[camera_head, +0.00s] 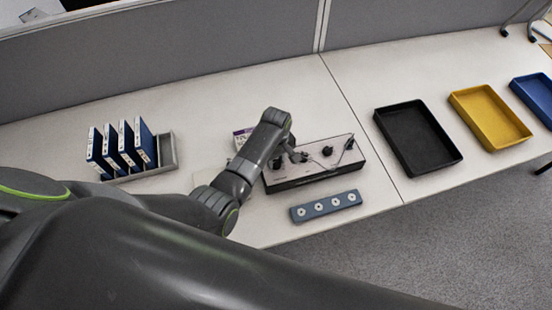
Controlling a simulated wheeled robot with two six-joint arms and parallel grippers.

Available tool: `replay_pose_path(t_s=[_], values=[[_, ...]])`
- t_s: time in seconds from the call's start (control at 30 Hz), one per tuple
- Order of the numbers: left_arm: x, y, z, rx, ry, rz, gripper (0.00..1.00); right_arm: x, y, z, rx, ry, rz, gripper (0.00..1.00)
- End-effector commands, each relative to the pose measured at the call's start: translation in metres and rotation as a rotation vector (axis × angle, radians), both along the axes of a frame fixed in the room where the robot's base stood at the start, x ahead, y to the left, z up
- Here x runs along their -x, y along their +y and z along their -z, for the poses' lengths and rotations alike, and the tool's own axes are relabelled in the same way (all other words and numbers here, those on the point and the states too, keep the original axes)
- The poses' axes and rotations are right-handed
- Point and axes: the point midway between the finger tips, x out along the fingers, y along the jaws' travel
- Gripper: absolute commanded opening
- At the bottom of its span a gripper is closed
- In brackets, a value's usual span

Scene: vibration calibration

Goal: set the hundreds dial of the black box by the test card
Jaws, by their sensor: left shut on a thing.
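The black box (312,180) lies on the table right of centre, with a grey top panel and a row of black knobs. One knob (327,151) shows clear of my arm, right of my gripper. My left gripper (297,157) reaches down over the left half of the panel and is shut on a dial there. The gripper hides most of that dial, and its marks are too small to read. A small white and purple item (241,135), perhaps the test card, stands behind my left arm, partly hidden. My right gripper is not in view.
A blue-grey strip with several white round parts (326,205) lies in front of the box. Blue binders (113,148) stand in a grey rack at left. Black (417,137), yellow (490,117) and blue (537,96) trays lie at right. A grey partition (200,52) runs behind.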

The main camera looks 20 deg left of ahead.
Motion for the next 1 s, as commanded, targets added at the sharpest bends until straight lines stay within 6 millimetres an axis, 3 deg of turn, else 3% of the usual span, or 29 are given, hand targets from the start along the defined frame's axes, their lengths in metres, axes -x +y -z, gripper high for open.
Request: replay_pose_path(t_s=[0.6,1.0], values=[[0.000,0.000,-0.002,0.000,0.001,0.347,0.07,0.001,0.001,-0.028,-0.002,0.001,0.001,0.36],[0.000,0.000,-0.001,0.001,0.001,0.502,0.07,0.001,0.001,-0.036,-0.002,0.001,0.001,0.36]])
